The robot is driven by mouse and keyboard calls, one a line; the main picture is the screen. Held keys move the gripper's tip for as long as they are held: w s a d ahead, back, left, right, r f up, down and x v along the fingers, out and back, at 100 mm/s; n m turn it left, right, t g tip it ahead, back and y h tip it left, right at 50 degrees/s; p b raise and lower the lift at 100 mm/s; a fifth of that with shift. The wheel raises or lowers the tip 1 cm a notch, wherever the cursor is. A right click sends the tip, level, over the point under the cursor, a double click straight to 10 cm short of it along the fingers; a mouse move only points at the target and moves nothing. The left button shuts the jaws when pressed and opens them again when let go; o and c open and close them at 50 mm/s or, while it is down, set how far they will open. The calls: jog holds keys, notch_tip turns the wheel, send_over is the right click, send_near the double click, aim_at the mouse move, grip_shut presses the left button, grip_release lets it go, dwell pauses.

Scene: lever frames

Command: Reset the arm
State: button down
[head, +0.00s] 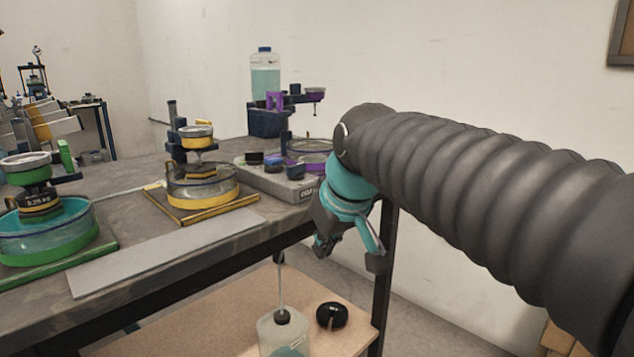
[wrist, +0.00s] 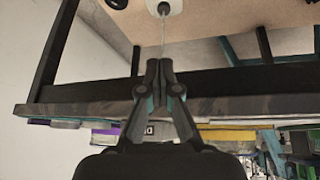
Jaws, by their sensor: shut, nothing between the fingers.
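My gripper (head: 322,245) hangs below the end of my dark ribbed arm in the head view, in front of the bench's right end. In the wrist view, the two fingertips of my gripper (wrist: 153,68) meet with nothing between them. A bottle with a thin upright stem (head: 283,330) stands on the lower shelf, below and left of my gripper. The bottle also shows at the top of the wrist view (wrist: 165,8), its stem running toward my fingertips; I cannot tell the gap in depth.
The bench (head: 150,275) holds a green device (head: 45,215), a yellow device (head: 200,185) and a purple-and-blue device (head: 290,105). A black rounded object (head: 331,316) sits on the lower shelf (head: 215,325). A bench leg (head: 383,265) stands close to my gripper.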

jog(key=s+d+f+m+h, duration=0.2)
jog(key=s+d+f+m, duration=0.4)
jog(key=s+d+f, duration=0.8)
jog(key=shift+s+d+f+h, duration=0.3)
jog(key=shift+s+f, duration=0.35)
jog(key=shift+s, duration=0.75)
